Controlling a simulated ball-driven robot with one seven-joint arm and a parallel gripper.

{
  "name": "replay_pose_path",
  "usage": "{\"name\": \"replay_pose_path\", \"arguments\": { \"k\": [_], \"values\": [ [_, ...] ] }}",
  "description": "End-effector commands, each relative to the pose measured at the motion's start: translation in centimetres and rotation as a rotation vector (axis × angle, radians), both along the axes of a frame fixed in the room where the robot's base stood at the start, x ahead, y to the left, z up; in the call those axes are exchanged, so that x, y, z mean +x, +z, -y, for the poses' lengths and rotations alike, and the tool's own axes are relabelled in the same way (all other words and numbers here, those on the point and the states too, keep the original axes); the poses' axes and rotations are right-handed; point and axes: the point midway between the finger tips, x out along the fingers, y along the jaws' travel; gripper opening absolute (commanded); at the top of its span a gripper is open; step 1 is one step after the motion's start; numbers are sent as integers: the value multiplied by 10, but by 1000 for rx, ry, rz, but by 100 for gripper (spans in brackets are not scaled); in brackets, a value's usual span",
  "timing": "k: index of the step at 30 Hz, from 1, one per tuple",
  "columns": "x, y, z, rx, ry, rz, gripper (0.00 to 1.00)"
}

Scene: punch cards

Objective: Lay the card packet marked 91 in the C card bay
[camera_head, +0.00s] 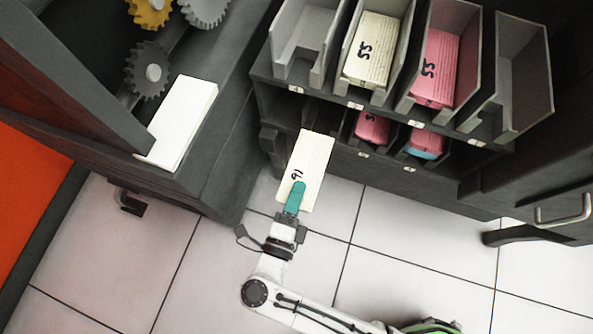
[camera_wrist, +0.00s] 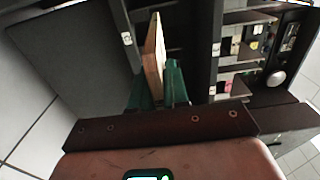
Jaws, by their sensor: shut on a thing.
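The cream card packet marked 91 (camera_head: 312,160) is held in front of the lower row of the card rack, apart from the floor. My gripper (camera_head: 295,196) is shut on its near end with green fingers. In the wrist view the packet (camera_wrist: 153,50) stands edge-on between the fingers of my gripper (camera_wrist: 158,88). The rack (camera_head: 330,103) has an upper row of grey bays and a darker lower row. Small white labels sit below the bays, but their letters are too small to read, so I cannot tell which is C.
Upper bays hold a cream packet (camera_head: 371,50) and a pink packet (camera_head: 436,68), both marked 55; the outer upper bays look empty. Lower bays hold a pink packet (camera_head: 373,127) and a pink-and-blue stack (camera_head: 425,143). A white block (camera_head: 180,122) lies on a machine ledge at left, near gears (camera_head: 148,70).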

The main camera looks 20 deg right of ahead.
Motion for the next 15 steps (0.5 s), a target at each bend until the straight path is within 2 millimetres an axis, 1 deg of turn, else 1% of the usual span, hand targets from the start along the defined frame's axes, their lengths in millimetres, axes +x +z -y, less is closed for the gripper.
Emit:
{"name": "replay_pose_path", "arguments": {
  "k": [8,15],
  "values": [
    [2,1,1,-1,-1,1,0],
    [13,1,9,-1,-3,1,0]
  ]
}}
